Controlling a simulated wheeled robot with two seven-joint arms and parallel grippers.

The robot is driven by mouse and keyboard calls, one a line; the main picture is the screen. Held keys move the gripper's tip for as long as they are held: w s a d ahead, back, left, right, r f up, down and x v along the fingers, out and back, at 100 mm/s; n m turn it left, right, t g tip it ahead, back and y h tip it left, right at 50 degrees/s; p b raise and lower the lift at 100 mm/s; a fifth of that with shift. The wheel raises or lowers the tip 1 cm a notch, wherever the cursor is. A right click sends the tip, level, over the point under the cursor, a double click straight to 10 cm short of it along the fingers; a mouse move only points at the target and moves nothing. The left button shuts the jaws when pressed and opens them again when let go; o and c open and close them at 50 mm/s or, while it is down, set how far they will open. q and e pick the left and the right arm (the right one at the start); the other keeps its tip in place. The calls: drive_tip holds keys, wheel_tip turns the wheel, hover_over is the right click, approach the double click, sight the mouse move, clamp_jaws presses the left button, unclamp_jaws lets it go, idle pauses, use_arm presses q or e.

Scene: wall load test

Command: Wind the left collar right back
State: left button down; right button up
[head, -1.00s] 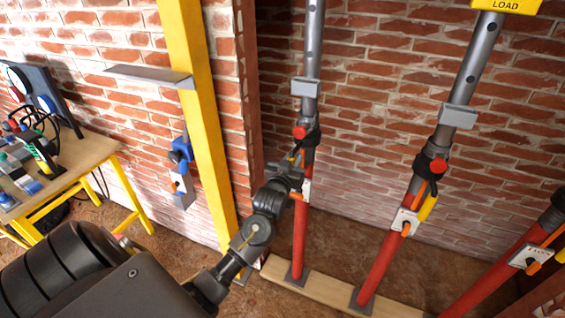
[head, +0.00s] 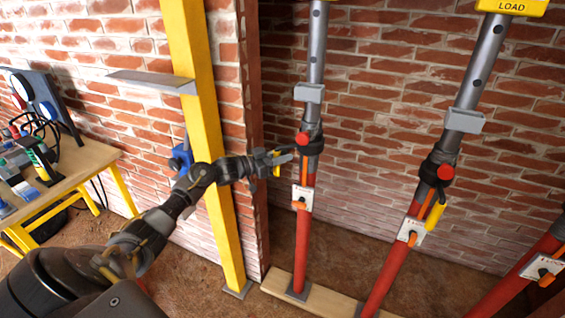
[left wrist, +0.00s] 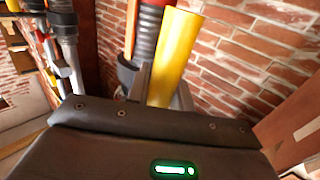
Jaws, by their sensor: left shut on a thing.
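The left prop has a grey upper tube (head: 316,60), a red lower tube (head: 302,240) and a black collar (head: 311,144) with a red knob (head: 302,139). My left gripper (head: 280,158) is just left of this collar, shut on its yellow handle (head: 277,168). In the left wrist view the yellow handle (left wrist: 176,50) stands between the fingers, with dark ribbed thread (left wrist: 150,36) behind it. The gripper hides part of the handle and where it meets the collar. My right gripper is not in view.
A middle prop (head: 390,262) with its own yellow handle (head: 435,216) stands to the right, and another prop is at the right edge. A yellow post (head: 190,70) with a grey shelf (head: 140,78) stands close behind my left arm. A workbench (head: 95,160) is at left.

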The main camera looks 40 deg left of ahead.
use_arm(q)
drive_tip(key=shift+w+a+r, duration=0.2)
drive_tip(key=shift+w+a, duration=0.1)
drive_tip(key=shift+w, duration=0.05)
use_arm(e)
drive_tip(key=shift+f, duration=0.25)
use_arm(q)
drive_tip(key=c, duration=1.2)
unclamp_jaws()
drive_tip(key=shift+c, duration=0.2)
drive_tip(key=shift+f, duration=0.1)
drive_tip(key=b+v, duration=0.2)
drive_tip(key=v, duration=0.8)
drive_tip(key=shift+s, duration=0.4)
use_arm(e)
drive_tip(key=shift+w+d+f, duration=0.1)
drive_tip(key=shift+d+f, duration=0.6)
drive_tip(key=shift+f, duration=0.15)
use_arm(q)
drive_tip(key=shift+a, duration=0.1)
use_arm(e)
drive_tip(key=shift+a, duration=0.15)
